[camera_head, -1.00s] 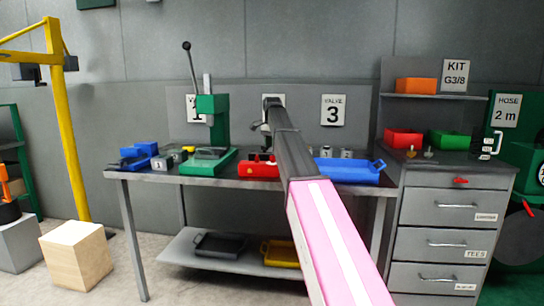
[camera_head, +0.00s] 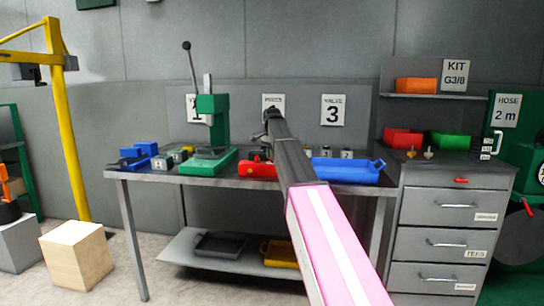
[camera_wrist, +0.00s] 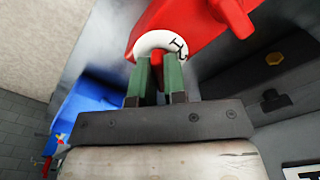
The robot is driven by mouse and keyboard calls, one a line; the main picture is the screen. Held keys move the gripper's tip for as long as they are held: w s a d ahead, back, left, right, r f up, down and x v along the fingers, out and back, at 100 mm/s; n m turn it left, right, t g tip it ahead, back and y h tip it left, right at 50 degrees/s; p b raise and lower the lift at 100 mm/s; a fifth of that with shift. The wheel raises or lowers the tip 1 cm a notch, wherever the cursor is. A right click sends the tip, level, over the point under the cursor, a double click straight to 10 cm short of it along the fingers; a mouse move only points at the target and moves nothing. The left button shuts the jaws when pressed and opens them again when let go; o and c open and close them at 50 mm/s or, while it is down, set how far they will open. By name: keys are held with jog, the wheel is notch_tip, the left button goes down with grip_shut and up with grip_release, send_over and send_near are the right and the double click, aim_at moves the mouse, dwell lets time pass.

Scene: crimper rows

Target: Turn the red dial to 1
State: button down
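In the wrist view the red dial (camera_wrist: 157,58) sits against a white ring (camera_wrist: 147,42) with dark marks, one of them looking like a 2. The ring is on a large red body (camera_wrist: 187,20). My gripper (camera_wrist: 159,66) has two green fingers, one on each side of the dial's narrow grip, with red filling the gap between the tips. The fingers hide part of the ring and dial. In the head view a red unit (camera_head: 257,169) stands on the bench, partly behind my arm. My fingers do not show clearly there.
The grey bench (camera_head: 222,184) holds a green lever press (camera_head: 212,112) at left and a blue tray (camera_head: 345,172) at right. A drawer cabinet (camera_head: 455,213) with red and green bins stands to the right. A blue thing (camera_wrist: 90,110) lies left of my fingers in the wrist view.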

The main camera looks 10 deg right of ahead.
jog(key=shift+n, duration=0.4)
jog(key=n, duration=0.4)
jog(key=shift+s+d+n, duration=0.1)
jog(key=shift+n, duration=0.3)
jog(key=n, duration=0.6)
jog(key=shift+d, duration=0.15)
jog(key=n, duration=0.6)
jog(key=shift+d+n, duration=0.1)
jog(key=shift+n, duration=0.2)
jog(key=n, duration=0.5)
jog(key=shift+n, duration=0.3)
jog(key=c, duration=1.2)
grip_release()
jog(key=shift+o, duration=0.2)
